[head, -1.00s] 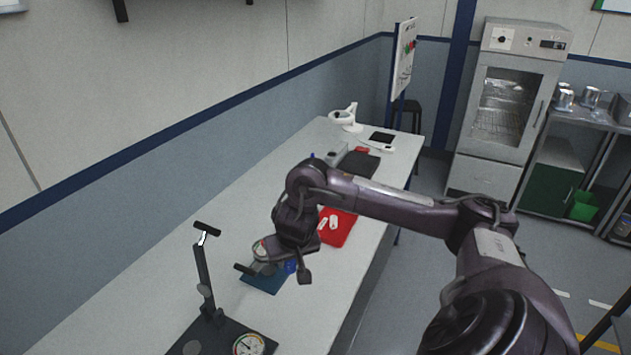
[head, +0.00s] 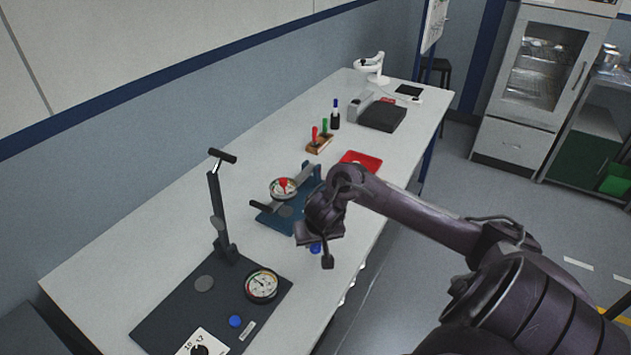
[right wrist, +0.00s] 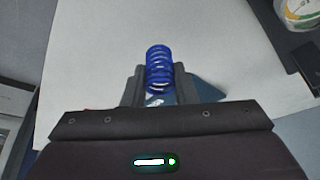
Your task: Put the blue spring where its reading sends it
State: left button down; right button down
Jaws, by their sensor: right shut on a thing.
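The blue spring (right wrist: 159,70) stands between the two fingers of my right gripper (right wrist: 158,82) in the right wrist view, and the gripper is shut on it. In the head view my right gripper (head: 317,240) is over the front edge side of the bench, beside the blue-based dial press. A bit of the blue spring (head: 315,248) shows just below it. The blue-based press (head: 272,222) has a lever and a dial gauge (head: 283,188). The black-based press (head: 150,325) has an upright lever and a dial gauge (head: 262,285); its needle is too small to read. My left gripper is out of view.
A red tray (head: 362,160) lies beyond my right arm. A wooden block (head: 319,146) holds red and green markers. A card (head: 203,342) and a blue button (head: 235,321) are on the black base. The bench (head: 130,255) is clear at left.

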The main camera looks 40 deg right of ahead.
aim_at(316, 247)
jog(key=shift+f+b, duration=0.3)
jog(key=shift+f, duration=1.5)
jog(key=c, duration=1.2)
grip_release()
jog(key=shift+f, duration=0.1)
jog(key=shift+o, duration=0.2)
jog(key=shift+r, duration=0.25)
jog(key=p+v, duration=0.4)
jog(key=v, duration=0.8)
jog(key=shift+f, duration=0.1)
